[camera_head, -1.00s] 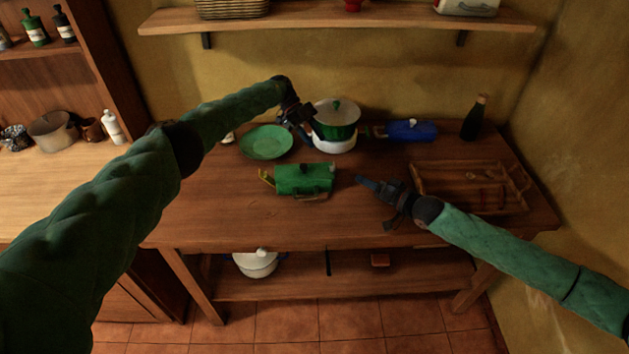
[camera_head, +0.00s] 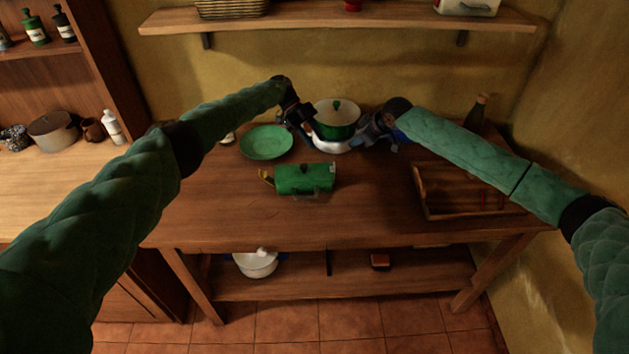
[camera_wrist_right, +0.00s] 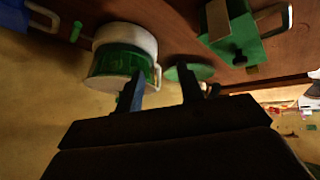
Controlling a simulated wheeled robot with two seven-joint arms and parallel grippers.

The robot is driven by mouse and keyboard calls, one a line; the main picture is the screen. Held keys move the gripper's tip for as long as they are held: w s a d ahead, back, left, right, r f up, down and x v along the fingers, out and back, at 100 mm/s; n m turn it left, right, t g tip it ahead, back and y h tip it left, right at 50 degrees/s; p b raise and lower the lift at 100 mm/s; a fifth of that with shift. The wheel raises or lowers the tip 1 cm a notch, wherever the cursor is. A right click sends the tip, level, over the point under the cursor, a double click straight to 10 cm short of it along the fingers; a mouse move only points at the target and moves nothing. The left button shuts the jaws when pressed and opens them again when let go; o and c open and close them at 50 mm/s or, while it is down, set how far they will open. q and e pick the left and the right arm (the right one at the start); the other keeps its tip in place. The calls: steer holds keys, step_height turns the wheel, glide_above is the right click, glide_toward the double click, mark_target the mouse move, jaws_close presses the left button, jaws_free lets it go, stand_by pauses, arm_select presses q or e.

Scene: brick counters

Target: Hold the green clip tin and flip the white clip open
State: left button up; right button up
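The green clip tin (camera_head: 337,119), round with a green band, white upper and lower parts and a green knob, stands at the back of the counter. In the right wrist view the tin (camera_wrist_right: 122,63) shows its white clip (camera_wrist_right: 157,77) on its side. My left gripper (camera_head: 303,122) is at the tin's left side; whether its fingers are closed on it is hidden. My right gripper (camera_head: 368,135) is at the tin's right side. In the wrist view its fingers (camera_wrist_right: 160,92) are apart, with the clip close to the left finger; contact is unclear.
A green box (camera_head: 303,179) with a handle lies in front of the tin, and a green plate (camera_head: 266,142) lies to the left. A wooden tray (camera_head: 460,208) is at right, and a dark bottle (camera_head: 477,110) stands behind my right arm. The front of the counter is clear.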

steer(key=a+r+n+g, duration=0.1)
steer(key=a+n+g, duration=0.1)
steer(key=n, duration=0.1)
steer(key=n+g, duration=0.4)
steer(key=g, duration=0.1)
glide_toward(305, 198)
steer(key=shift+w+a+f+h, duration=0.15)
steer(key=shift+a+f, duration=0.1)
steer(key=shift+f, duration=0.35)
steer(key=shift+s+a+f+h, duration=0.15)
steer(key=shift+a+f, duration=0.1)
steer(key=shift+f, duration=0.4)
steer(key=shift+a+f, duration=0.2)
steer(key=shift+f, duration=0.05)
steer(key=shift+x, duration=3.6)
steer(key=shift+w, duration=0.1)
steer(key=shift+c, duration=0.5)
jaws_close()
